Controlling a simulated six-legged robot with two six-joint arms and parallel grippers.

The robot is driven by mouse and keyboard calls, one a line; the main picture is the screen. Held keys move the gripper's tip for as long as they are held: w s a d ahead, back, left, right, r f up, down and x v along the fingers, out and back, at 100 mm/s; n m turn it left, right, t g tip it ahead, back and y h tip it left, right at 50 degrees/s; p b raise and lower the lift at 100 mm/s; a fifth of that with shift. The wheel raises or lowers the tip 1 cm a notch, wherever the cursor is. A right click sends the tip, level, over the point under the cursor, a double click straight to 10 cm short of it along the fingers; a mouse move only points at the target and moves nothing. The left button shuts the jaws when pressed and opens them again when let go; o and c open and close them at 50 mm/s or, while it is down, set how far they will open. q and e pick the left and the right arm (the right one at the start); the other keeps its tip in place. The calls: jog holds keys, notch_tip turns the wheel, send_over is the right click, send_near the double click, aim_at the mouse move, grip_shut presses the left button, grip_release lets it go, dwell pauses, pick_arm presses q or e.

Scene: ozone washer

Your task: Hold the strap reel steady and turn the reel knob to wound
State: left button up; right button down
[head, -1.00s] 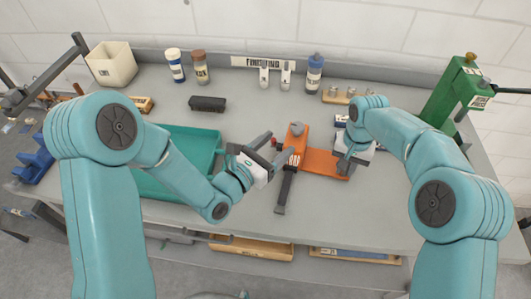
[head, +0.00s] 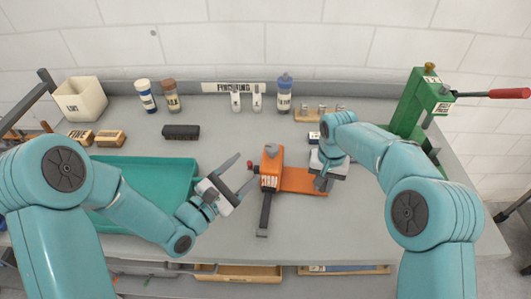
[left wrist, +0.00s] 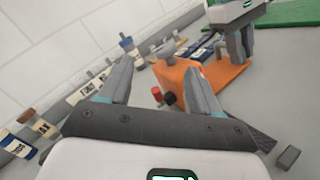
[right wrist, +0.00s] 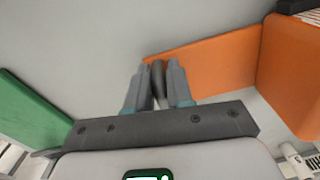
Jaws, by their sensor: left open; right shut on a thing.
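The strap reel (head: 270,172) is an orange block with a dark-lettered label and a grey round piece (head: 272,150) on top, on an orange base plate (head: 303,181). A dark strap (head: 264,213) hangs out toward the front. A small red knob (head: 250,164) sticks out on its left side; it also shows in the left wrist view (left wrist: 157,94). My left gripper (head: 245,170) is open and empty just left of the reel, fingers toward the red knob. My right gripper (head: 322,183) is shut on a grey upright piece (right wrist: 158,84) at the base plate's right end.
A teal tray (head: 150,180) lies left of the reel, under my left arm. A black block (head: 181,132), bottles (head: 285,95) and a small wooden rack (head: 319,115) stand behind. A green press (head: 415,105) stands at the right.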

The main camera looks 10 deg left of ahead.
aim_at(266, 150)
pick_arm(q)
jog(key=w+m+g+h, duration=0.1)
jog(key=m, duration=0.9)
jog(key=w+m+g+h, duration=0.1)
jog(key=w+m+h, duration=0.1)
jog(key=m, duration=0.9)
jog(key=w+m+g+h, duration=0.1)
jog(key=w+m+g, duration=0.1)
jog(key=m, duration=0.9)
jog(key=shift+w+d+f, duration=0.1)
jog(key=shift+d+f, duration=0.05)
jog(key=shift+f, duration=0.2)
jog(key=shift+w+d+m, duration=0.15)
jog(key=shift+d+m, duration=0.05)
jog(key=shift+m, duration=0.1)
jog(key=x, duration=0.7)
jog(key=shift+d, duration=0.1)
jog(key=c, duration=1)
